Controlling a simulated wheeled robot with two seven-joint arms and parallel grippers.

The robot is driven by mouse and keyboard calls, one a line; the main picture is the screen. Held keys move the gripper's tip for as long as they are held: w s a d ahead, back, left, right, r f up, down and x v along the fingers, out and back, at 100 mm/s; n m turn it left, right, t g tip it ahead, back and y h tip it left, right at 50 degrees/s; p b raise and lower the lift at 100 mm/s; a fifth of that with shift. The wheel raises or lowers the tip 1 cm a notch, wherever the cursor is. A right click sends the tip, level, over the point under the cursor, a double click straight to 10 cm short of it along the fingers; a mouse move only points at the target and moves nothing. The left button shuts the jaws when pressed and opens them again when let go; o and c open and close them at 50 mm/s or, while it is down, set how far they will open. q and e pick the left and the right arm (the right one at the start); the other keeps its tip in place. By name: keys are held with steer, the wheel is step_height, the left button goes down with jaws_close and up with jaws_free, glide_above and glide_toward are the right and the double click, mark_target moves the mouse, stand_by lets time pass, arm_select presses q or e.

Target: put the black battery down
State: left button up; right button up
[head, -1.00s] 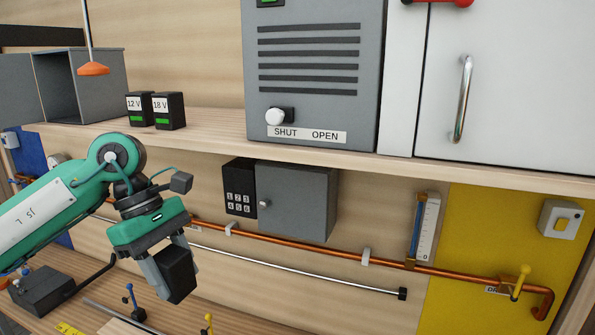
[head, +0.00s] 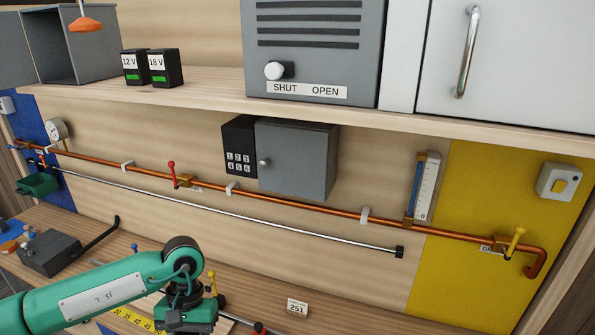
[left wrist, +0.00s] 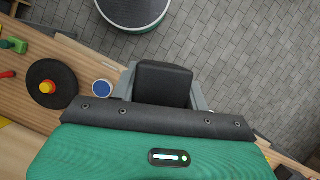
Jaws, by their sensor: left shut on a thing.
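The black battery (left wrist: 163,82) is a dark block between the two grey fingers of my left gripper (left wrist: 165,92) in the left wrist view. The gripper is shut on it, and no label shows on the side I see. In the head view only the wrist and green body of my left gripper (head: 188,318) show, low at the bottom edge over the bench. Its fingers and the battery are cut off there. In the wrist view the battery appears against grey paving, beside the wooden bench edge. My right gripper is not in view.
Two other black batteries, marked 12 V (head: 134,67) and 18 V (head: 164,68), stand on the shelf (head: 215,95). A yellow ruler (head: 135,318) and a card marked 251 (head: 297,307) are by my left arm. A black disc (left wrist: 62,73) lies on the bench.

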arm_select(q)
steer(key=shift+a+r, duration=0.1)
step_height(320, 180, down, 10)
steer(key=b, duration=1)
